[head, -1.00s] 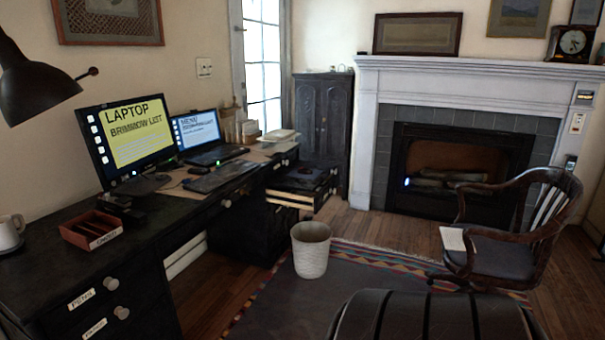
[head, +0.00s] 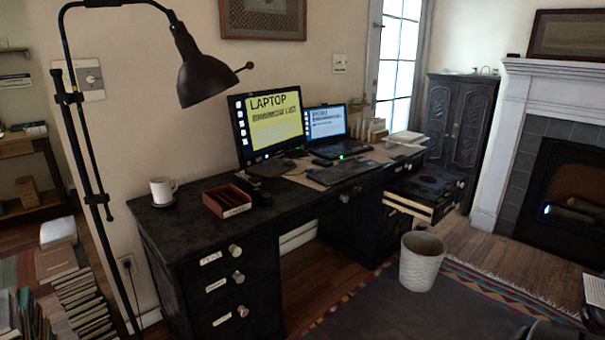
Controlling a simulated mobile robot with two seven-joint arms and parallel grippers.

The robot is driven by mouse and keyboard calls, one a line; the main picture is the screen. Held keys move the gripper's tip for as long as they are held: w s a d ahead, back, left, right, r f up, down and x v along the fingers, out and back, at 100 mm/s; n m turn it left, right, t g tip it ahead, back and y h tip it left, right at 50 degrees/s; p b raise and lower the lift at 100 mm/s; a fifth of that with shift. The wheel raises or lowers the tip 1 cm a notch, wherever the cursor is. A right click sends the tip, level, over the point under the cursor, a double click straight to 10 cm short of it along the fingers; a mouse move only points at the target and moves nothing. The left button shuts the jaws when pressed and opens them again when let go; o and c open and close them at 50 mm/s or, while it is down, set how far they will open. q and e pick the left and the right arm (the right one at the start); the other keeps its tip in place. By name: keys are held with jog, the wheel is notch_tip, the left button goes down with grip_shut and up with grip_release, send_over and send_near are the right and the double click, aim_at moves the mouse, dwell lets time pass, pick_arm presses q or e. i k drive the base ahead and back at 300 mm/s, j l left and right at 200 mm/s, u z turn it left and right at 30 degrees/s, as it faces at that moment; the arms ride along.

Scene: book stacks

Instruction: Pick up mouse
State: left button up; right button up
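I cannot clearly make out a mouse. A small dark object (head: 260,196) lies on the black desk (head: 190,222), just right of a reddish-brown tray (head: 228,203) and in front of the larger monitor (head: 268,124). It is too dark and small to tell whether it is the mouse. A flat dark keyboard-like slab (head: 344,171) lies on the desk in front of the open laptop (head: 326,124). Neither of my grippers is in view.
A black floor lamp (head: 207,76) stands at the desk's left end. A white mug (head: 163,190) is on the desk. A drawer (head: 424,188) is pulled out at the right. A white wastebasket (head: 422,262) stands before it. Book stacks (head: 80,297) fill the lower left.

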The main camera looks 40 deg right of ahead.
aim_at(430, 179)
jog(key=i+l, duration=0.1)
jog(key=l, duration=0.75)
jog(key=i+l+u, duration=0.1)
jog(key=l, duration=0.7)
jog(key=l+u, duration=0.1)
jog(key=l, duration=0.55)
jog(key=l+u, duration=0.1)
jog(key=l, duration=0.55)
jog(key=l+u, duration=0.1)
jog(key=l, duration=0.55)
jog(key=l+u, duration=0.1)
jog(key=l, duration=0.55)
jog(key=l+u, duration=0.15)
jog(key=l, duration=0.45)
jog(key=k+l+u, duration=0.1)
jog(key=l, duration=0.55)
jog(key=k+l+u, duration=0.1)
jog(key=l, duration=0.55)
jog(key=k+l, duration=0.15)
jog(key=l, duration=0.2)
jog(key=k+l+u, duration=0.15)
jog(key=l, duration=0.25)
jog(key=k+l, duration=0.15)
jog(key=l, duration=0.2)
jog(key=k+l+u, duration=0.1)
jog(key=l, duration=0.25)
jog(key=k+l+u, duration=0.1)
jog(key=k+l, duration=0.15)
jog(key=l, duration=0.1)
